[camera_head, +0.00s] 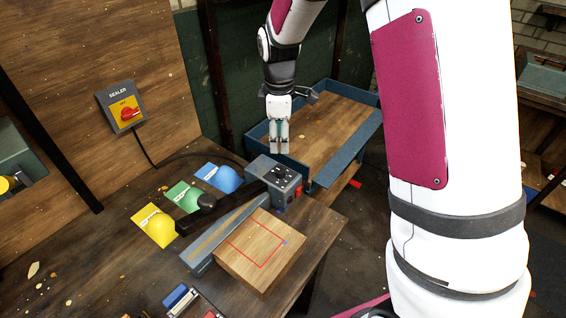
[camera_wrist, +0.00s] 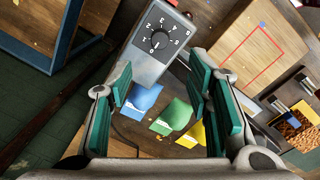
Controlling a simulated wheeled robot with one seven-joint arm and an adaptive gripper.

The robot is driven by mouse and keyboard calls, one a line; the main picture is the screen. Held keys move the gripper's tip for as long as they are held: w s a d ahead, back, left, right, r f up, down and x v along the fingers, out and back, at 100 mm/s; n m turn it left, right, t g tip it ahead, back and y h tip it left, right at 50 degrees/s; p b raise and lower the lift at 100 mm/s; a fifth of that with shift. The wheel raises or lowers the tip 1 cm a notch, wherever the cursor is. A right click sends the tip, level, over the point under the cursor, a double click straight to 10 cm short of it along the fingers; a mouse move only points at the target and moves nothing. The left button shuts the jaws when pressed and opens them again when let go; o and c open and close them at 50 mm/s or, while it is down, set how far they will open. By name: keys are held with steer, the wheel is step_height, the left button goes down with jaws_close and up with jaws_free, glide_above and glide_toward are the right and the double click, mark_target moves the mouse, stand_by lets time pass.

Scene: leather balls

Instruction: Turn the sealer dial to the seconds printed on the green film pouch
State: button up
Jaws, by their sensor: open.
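The sealer's grey control box (camera_head: 272,172) stands at the back of the bench, joined to a long bar sealer (camera_head: 225,236). Its dial (camera_wrist: 156,40) is a black knob ringed by white digits; its white mark seems to face the 0. The green film pouch (camera_head: 184,196) lies left of the sealer, between the blue and yellow pouches; it also shows in the wrist view (camera_wrist: 172,117). Its white label is too small to read. My gripper (camera_head: 278,148) points down, open and empty, above and behind the control box. Its green-padded fingers frame the pouches in the wrist view (camera_wrist: 160,95).
A wall box (camera_head: 121,105) marked SEALER carries a red knob, apparently at OFF. The blue pouch (camera_head: 220,178) and yellow pouch (camera_head: 155,226) lie nearby. A wooden block (camera_head: 258,252) with a red outline is in front. A blue-walled tray (camera_head: 340,115) stands behind.

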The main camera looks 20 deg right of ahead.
mark_target(281, 170)
steer(key=f, duration=0.4)
steer(key=f+p, duration=0.1)
steer(key=f, duration=0.7)
steer(key=shift+w+d+p, duration=0.15)
steer(key=shift+w+p, duration=0.2)
steer(key=shift+p, duration=0.05)
jaws_close()
